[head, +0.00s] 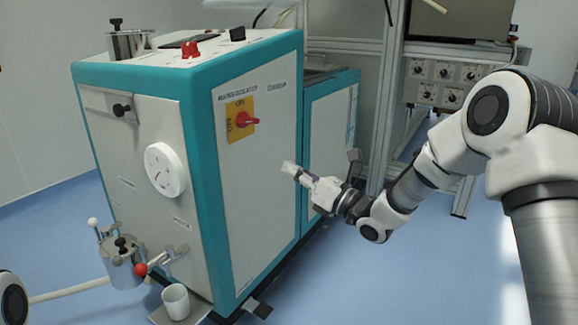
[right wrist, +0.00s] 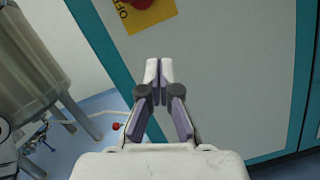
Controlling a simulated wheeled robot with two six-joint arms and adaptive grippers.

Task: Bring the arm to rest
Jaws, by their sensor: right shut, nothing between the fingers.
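My right arm (head: 400,195) comes in from the right in the head view, bent at the elbow. Its gripper (head: 290,168) is shut and empty, in front of the white side panel of the teal-edged machine (head: 265,185). In the right wrist view the shut fingertips (right wrist: 159,70) point at the panel, below the yellow plate with the red rotary switch (head: 242,120). I cannot tell whether the fingertips touch the panel. My left gripper is not in view.
A valve with a red ball handle (head: 141,269) and a white cup (head: 176,301) are at the machine's lower front. A metal frame with knobbed control boxes (head: 446,82) stands behind my right arm. Blue floor (head: 370,285) is open at lower right.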

